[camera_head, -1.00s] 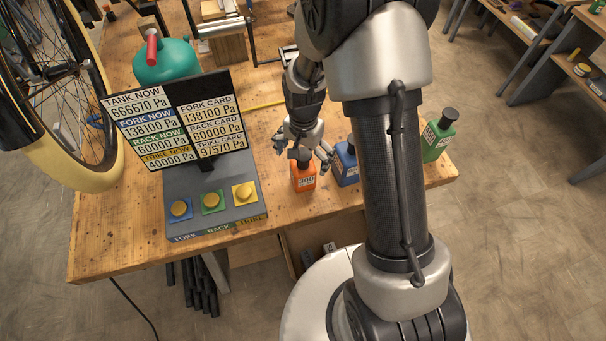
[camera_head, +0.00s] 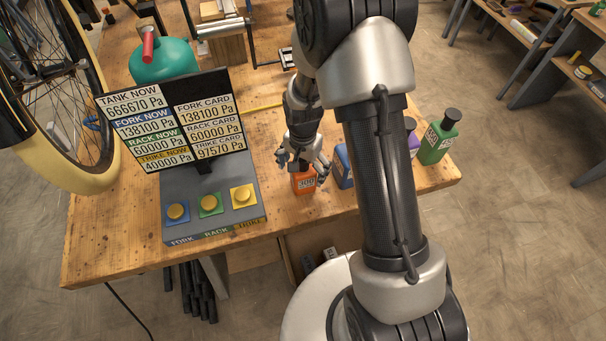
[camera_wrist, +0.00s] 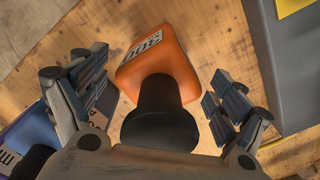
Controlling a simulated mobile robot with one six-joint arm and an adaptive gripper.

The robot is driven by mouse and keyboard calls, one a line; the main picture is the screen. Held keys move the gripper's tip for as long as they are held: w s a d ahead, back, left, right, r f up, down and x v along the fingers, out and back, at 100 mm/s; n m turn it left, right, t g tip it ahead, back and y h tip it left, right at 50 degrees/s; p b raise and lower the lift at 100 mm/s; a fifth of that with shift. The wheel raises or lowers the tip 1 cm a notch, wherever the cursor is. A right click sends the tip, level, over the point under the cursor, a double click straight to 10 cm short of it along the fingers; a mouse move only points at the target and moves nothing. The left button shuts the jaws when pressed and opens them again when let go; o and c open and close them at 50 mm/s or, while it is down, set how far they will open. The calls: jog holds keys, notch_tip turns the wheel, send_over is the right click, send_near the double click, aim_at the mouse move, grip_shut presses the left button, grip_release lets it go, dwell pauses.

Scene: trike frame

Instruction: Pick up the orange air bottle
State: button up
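The orange air bottle (camera_head: 304,182) stands on the wooden bench, right of the button box. My gripper (camera_head: 302,162) is right above it, with its fingers spread around the bottle's upper part. In the wrist view the orange bottle (camera_wrist: 157,62) has a black cap (camera_wrist: 160,115) and a label reading 300. My gripper (camera_wrist: 163,100) is open there, one finger on each side of the bottle and cap. Gaps show between both fingers and the bottle, so it is not gripped. In the head view the cap is hidden by my gripper.
A blue bottle (camera_head: 343,166) stands close on the right, also visible in the wrist view (camera_wrist: 30,138). A purple bottle (camera_head: 413,140) and a green bottle (camera_head: 438,140) stand farther right. The button box (camera_head: 212,208) with its display is at the left. A teal tank (camera_head: 163,62) stands behind.

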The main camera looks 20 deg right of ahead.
jog(key=c, duration=1.6)
jog(key=shift+o, duration=0.2)
